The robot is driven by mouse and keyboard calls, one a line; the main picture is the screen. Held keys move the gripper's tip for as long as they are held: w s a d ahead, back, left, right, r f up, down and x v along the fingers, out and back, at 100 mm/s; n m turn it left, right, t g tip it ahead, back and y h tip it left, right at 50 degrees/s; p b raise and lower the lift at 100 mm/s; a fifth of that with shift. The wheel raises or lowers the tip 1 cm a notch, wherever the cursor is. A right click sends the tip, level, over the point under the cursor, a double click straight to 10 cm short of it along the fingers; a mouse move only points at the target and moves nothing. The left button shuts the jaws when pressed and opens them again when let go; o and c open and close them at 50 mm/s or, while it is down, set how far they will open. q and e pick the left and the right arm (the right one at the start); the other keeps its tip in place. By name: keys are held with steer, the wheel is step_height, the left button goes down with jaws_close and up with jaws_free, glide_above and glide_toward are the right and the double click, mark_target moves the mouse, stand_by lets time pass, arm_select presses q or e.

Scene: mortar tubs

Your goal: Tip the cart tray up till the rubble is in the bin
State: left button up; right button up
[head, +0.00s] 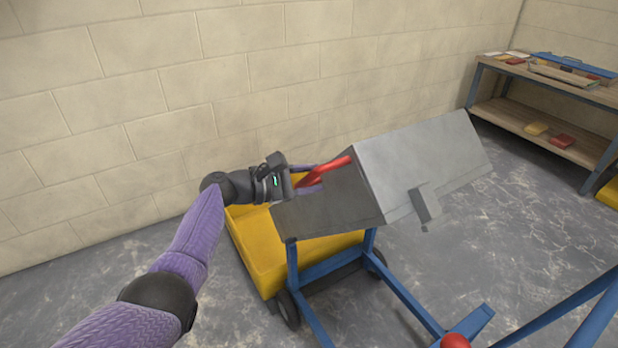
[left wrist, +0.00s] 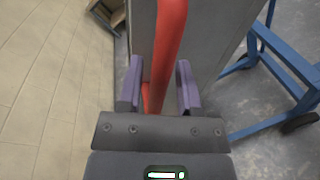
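The grey cart tray (head: 425,160) is tilted on its blue frame (head: 335,264), its light underside raised to the right and its dark side wall sloping down left. The yellow bin (head: 262,250) stands behind the frame, below the tray's low end. No rubble shows; the bin's inside is mostly hidden. A red handle bar (head: 325,172) sticks out by the tray. My left gripper (head: 306,178) is at this bar. In the left wrist view the red bar (left wrist: 168,45) passes between the two purple fingers (left wrist: 159,75), with gaps beside it. My right gripper is out of view.
A block wall (head: 230,90) runs close behind the bin. A workbench (head: 545,78) with several coloured items stands at the back right. Blue bars and a red knob (head: 455,341) are at the lower right. The grey floor between cart and workbench is clear.

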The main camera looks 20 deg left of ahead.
arm_select(q)
steer(key=shift+o, duration=0.4)
steer(key=shift+s+a+r, duration=0.1)
steer(key=p+v, duration=0.3)
steer(key=v, duration=0.6)
steer(key=shift+s+a+p, duration=0.2)
steer(key=shift+a+p, duration=0.05)
steer(key=shift+p, duration=0.15)
